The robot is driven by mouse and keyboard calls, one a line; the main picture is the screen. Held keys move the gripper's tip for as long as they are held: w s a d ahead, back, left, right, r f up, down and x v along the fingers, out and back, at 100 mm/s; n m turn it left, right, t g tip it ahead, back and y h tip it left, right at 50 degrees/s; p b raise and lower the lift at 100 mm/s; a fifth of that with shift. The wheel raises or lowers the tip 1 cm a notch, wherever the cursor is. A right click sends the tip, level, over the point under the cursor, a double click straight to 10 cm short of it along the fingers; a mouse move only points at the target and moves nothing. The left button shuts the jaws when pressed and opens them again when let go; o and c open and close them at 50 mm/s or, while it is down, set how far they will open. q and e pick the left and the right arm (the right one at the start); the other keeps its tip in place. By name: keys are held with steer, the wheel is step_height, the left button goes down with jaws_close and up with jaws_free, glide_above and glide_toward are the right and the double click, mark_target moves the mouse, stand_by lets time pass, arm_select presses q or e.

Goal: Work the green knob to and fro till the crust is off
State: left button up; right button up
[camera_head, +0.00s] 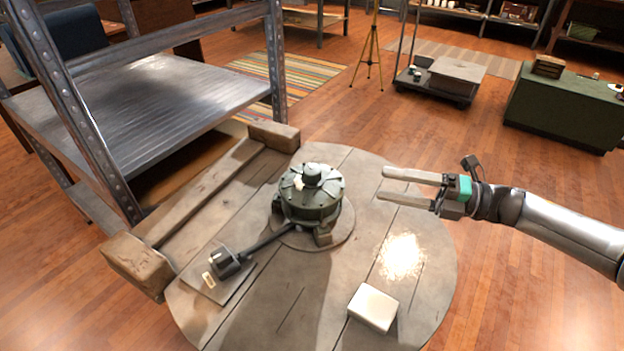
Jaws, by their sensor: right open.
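A round, dark green device (310,205) stands on a wooden round table (290,320). A dark green knob (316,174) rises from the middle of its top. A small pale lump (298,184) shows on the top beside the knob; I cannot tell for sure that it is the crust. My right gripper (382,184) reaches in from the right above the table. Its two fingers are apart and empty, pointing left at the device, with a gap between their tips and it. My left gripper is not in view.
A rod runs from the device to a dark block (225,262) on a flat plate (207,285). A pale box (373,307) lies near the table's front. A wooden bench frame (190,205) and a metal shelf (140,100) stand left. The table's right side is clear.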

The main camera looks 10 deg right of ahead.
steer(key=n+b, duration=0.3)
steer(key=n, duration=1.1)
steer(key=n+b, duration=0.2)
steer(key=b, duration=0.1)
glide_toward(312, 174)
steer(key=x, duration=0.5)
steer(key=w+f+x, duration=0.1)
steer(key=x, duration=0.1)
steer(key=shift+w, duration=0.2)
steer(key=shift+x, duration=1)
steer(key=shift+w+a+f, duration=0.1)
steer(key=shift+w+a, duration=0.05)
steer(key=shift+a, duration=0.2)
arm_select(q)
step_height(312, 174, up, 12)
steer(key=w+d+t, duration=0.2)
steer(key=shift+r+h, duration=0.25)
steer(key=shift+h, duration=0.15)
arm_select(e)
jaws_close()
